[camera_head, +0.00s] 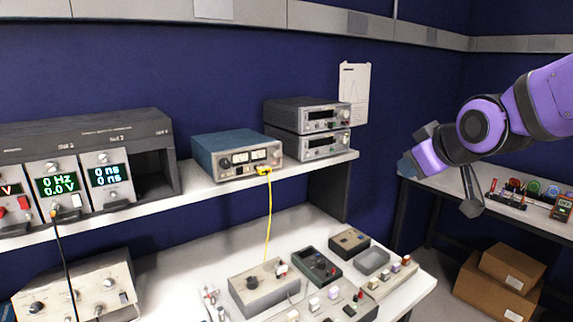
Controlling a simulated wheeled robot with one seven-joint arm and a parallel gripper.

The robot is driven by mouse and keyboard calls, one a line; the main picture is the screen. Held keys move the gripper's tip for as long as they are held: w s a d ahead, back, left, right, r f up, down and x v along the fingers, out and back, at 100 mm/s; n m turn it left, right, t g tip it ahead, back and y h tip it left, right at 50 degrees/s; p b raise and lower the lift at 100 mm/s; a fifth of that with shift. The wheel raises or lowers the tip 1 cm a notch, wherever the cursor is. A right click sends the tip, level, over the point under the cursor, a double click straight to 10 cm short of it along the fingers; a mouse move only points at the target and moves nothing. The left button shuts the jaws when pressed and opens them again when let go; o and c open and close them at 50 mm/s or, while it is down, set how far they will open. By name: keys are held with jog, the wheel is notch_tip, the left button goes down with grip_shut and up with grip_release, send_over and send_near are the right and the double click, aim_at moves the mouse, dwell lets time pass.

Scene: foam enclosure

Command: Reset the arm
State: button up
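My purple arm reaches in from the right edge in the head view, raised in the air at the upper right. My gripper (430,160) is at its left end, with grey parts around a purple wrist. It is apart from the benches, in front of the blue wall and the left end of the right side table. I see no object held in it. The angle does not show clearly whether the fingers are open or shut.
The white workbench (180,262) holds several control boxes and a grey tray (372,261). A shelf (215,194) above carries a blue power unit (232,155) with a yellow cable (269,210), and two stacked grey units (318,130). The side table (460,185) and cardboard boxes (500,290) are at right.

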jog(key=s+d+m+g+h, duration=0.1)
jog(key=s+d+m+g, duration=0.1)
jog(key=s, duration=0.8)
jog(key=s+d+f+m+g, duration=0.1)
jog(key=s+d+m+g, duration=0.2)
jog(key=s, duration=0.8)
jog(key=shift+s+d+m+h, duration=0.2)
jog(key=shift+d+m+h, duration=0.25)
jog(key=shift+m, duration=0.25)
